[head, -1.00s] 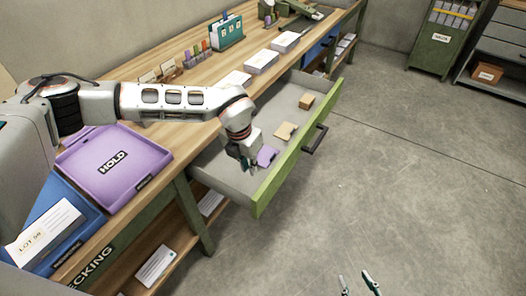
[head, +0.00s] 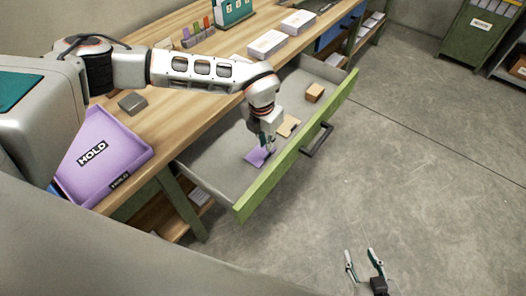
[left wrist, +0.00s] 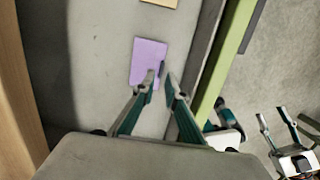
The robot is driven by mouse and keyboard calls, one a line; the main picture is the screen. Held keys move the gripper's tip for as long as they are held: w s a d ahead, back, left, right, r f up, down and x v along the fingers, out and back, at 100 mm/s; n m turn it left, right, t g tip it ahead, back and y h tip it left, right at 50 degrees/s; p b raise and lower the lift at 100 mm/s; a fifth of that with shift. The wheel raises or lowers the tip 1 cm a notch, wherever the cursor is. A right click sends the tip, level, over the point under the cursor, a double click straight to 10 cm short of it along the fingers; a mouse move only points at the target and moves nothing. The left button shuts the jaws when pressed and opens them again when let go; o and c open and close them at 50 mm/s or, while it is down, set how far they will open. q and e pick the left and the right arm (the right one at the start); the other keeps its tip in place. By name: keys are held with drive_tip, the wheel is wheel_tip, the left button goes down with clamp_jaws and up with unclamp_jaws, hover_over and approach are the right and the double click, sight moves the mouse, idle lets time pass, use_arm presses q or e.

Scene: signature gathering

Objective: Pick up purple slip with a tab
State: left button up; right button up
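The purple slip (head: 256,158) lies in the open drawer, near its front-left part. It also shows in the left wrist view (left wrist: 149,55), flat on the grey drawer floor. My left gripper (head: 267,148) points down at the slip's right side in the head view. In the left wrist view its fingertips (left wrist: 157,72) overlap the slip's lower right edge, with a narrow gap between them and nothing visibly clamped. The tab is not clear, perhaps hidden by the fingers. My right gripper (head: 361,252) is open and empty over the floor, away from the drawer.
A tan slip (head: 288,125) and a small brown box (head: 315,92) lie further along the drawer (head: 225,180). Its green front (head: 290,155) stands close to my left gripper. A purple HOLD tray (head: 120,150) sits on the wooden bench (head: 200,105).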

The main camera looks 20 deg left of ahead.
sight(268, 155)
use_arm(q)
drive_tip(key=shift+d+f, duration=0.1)
drive_tip(key=shift+f, duration=0.55)
wheel_tip(268, 155, down, 4)
drive_tip(key=shift+d+r, duration=0.15)
drive_tip(key=shift+r, duration=0.05)
drive_tip(key=shift+w+f, duration=0.1)
drive_tip(key=shift+f, duration=0.25)
drive_tip(key=c, duration=0.3)
clamp_jaws()
use_arm(e)
drive_tip(key=shift+w+d, duration=0.25)
drive_tip(key=shift+w, duration=0.05)
use_arm(q)
wheel_tip(268, 155, up, 20)
drive_tip(key=shift+p, duration=0.45)
use_arm(e)
drive_tip(key=shift+a+r, duration=0.1)
drive_tip(key=shift+r, duration=0.65)
